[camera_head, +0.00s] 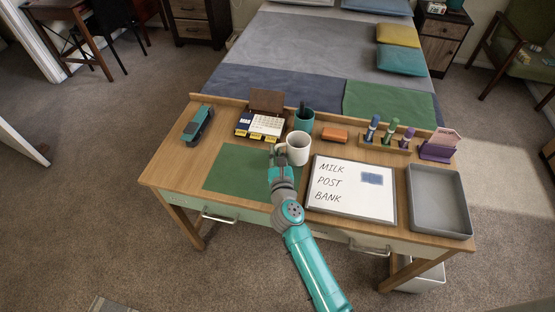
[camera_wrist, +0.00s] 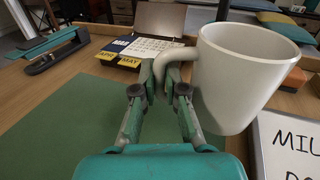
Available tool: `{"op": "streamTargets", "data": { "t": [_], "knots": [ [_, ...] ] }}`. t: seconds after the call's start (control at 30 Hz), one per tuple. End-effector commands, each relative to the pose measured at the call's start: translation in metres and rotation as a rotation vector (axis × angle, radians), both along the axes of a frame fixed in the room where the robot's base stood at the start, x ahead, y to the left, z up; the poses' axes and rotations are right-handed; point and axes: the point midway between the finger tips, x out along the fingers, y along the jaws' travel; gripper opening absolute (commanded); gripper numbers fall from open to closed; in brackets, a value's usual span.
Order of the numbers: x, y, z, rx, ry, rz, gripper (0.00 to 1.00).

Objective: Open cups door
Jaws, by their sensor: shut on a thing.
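A white mug (camera_head: 298,149) is over the desk, beside the right edge of the green blotter (camera_head: 228,169). The mug (camera_wrist: 243,78) is large at the right of the wrist view, with its handle (camera_wrist: 172,60) towards the left. My gripper (camera_wrist: 168,82) is shut on that handle, with a finger on each side of it. In the head view my gripper (camera_head: 277,153) is at the mug's left side. I cannot tell whether the mug's base touches the desk. No cups door can be made out in either view.
A whiteboard (camera_head: 345,208) lies right of the arm, with a grey tray (camera_head: 438,202) beyond it. A calendar (camera_head: 263,125), teal pen cup (camera_head: 304,119), orange block (camera_head: 334,135), marker rack (camera_head: 385,144) and stapler (camera_head: 198,124) stand behind. The blotter is clear.

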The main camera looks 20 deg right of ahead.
Motion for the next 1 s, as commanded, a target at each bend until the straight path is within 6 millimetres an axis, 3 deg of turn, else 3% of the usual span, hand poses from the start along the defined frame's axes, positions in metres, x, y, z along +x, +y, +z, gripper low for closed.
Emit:
{"op": "streamTargets", "data": {
  "t": [0.33,0.8,0.9,0.93,1.0],
  "knots": [
    [0.000,0.000,-0.035,-0.002,0.001,0.000,0.00],
    [0.000,0.000,-0.041,0.000,0.000,0.001,0.00],
    [0.000,0.000,-0.041,0.000,0.001,0.001,0.30],
    [0.000,0.000,-0.041,0.000,0.001,0.001,0.36],
    [0.000,0.000,-0.041,0.000,0.001,0.001,0.36]
  ]
}}
